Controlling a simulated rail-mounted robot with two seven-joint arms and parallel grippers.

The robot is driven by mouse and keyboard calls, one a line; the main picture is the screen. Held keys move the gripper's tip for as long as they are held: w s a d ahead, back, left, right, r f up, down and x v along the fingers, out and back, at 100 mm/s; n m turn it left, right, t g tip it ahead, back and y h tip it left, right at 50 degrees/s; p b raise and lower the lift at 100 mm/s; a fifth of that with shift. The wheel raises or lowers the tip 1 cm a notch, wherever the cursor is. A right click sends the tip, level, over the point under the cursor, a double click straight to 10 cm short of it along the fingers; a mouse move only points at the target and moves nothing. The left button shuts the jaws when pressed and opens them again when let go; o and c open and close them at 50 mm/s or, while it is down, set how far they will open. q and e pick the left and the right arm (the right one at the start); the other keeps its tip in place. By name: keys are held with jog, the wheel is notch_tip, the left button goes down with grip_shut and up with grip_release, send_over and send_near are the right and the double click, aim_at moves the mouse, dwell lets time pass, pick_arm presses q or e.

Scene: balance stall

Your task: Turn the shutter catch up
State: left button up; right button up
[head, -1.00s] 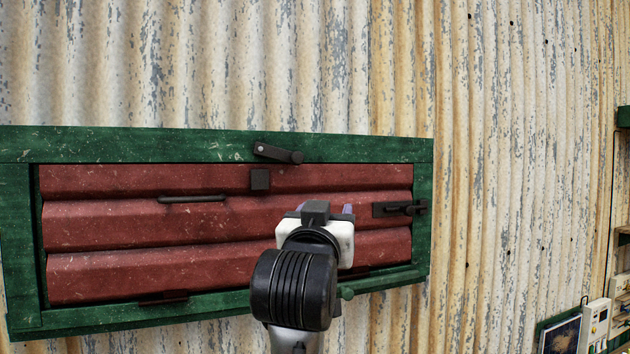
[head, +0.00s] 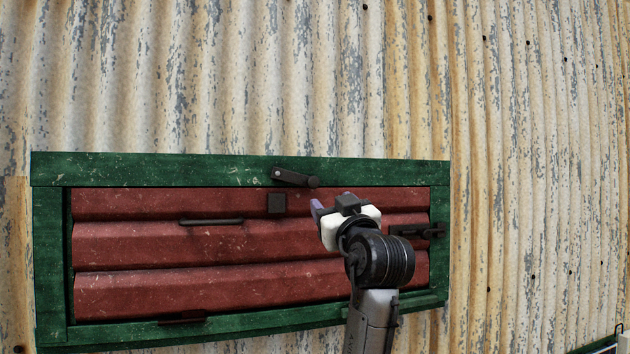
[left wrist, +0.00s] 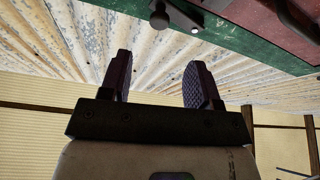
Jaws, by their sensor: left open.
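The shutter catch (head: 292,177) is a short dark bar on the green top rail of the frame. It lies almost level, its pivot at the left and its knobbed right end slightly lower. It also shows at the top of the left wrist view (left wrist: 176,14), apart from the fingers. The red slatted shutter (head: 180,245) is closed inside the frame. My left gripper (head: 332,207) is open and empty, just below and right of the catch's knob. Its two dark fingers show apart in the left wrist view (left wrist: 158,62). My right gripper is out of view.
A dark square block (head: 276,203) sits on the shutter below the catch. A bar handle (head: 211,222) is to its left, and a dark bolt (head: 417,231) is at the right edge. The corrugated wall (head: 250,80) above the frame is clear.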

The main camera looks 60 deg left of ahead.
aim_at(315, 185)
pick_arm(q)
jog(key=p+x, duration=0.5)
jog(key=x, duration=0.5)
jog(key=shift+w+r, duration=0.1)
jog(key=shift+r, duration=0.05)
jog(key=shift+w+a+r, duration=0.1)
jog(key=shift+a+r, duration=0.05)
jog(key=shift+a, duration=0.5)
grip_shut()
